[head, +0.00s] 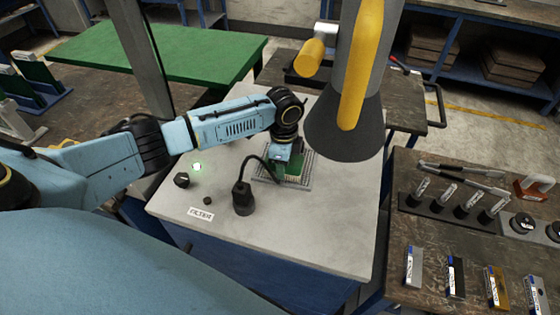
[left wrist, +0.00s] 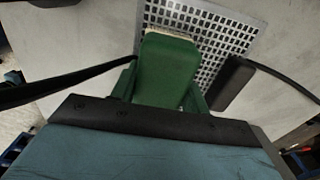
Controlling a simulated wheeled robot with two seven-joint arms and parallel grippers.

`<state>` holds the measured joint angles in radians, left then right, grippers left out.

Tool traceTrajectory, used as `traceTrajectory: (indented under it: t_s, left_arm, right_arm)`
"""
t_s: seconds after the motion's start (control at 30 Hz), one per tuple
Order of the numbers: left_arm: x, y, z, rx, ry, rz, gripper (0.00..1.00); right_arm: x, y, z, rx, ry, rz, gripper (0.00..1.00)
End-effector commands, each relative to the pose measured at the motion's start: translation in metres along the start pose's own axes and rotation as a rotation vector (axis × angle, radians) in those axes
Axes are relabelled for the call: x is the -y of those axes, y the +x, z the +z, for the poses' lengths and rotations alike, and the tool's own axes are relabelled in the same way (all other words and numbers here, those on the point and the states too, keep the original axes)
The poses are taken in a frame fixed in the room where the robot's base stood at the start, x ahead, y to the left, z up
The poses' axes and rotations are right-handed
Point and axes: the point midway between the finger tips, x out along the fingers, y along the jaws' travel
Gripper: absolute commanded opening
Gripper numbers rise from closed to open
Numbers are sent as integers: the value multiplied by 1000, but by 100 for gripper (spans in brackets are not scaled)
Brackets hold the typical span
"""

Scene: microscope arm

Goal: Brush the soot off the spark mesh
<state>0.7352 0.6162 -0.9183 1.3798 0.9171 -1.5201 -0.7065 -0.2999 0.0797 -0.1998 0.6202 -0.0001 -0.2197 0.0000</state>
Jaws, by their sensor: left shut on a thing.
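The spark mesh (head: 308,177) is a square metal grid set in the top of the grey cabinet, and it also shows in the left wrist view (left wrist: 222,32). My left gripper (head: 290,166) is over the mesh, shut on a green brush (left wrist: 165,68). The brush's pale bristle edge shows at its far end, over the mesh in the left wrist view. Whether the bristles touch the mesh is hard to tell. The gripper and brush hide part of the mesh. No clear soot shows on the visible part. My right gripper is not in view.
A grey hood with a yellow handle (head: 362,65) hangs just right of the mesh. A black plug with a cable (head: 243,198) stands in front of it. A tool bench (head: 430,235) stands right.

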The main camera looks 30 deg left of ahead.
Motion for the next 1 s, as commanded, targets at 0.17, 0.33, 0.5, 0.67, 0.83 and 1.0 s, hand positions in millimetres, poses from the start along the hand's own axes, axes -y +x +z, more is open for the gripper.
traceTrajectory:
  t_s: [0.17,0.33,0.5,0.67,0.83,1.0]
  left_arm:
    - [0,0,0,0,0,0,27]
    - [0,0,-8,-1,0,0,27]
    - [0,1,-20,-1,1,1,27]
    - [0,1,-25,0,0,0,27]
    - [0,1,-25,0,-1,0,27]
    - [0,1,-22,1,-1,0,27]
  right_arm:
    - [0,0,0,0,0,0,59]
    - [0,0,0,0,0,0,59]
    - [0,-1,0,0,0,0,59]
    - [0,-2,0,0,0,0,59]
    - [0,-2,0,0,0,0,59]
    - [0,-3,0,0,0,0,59]
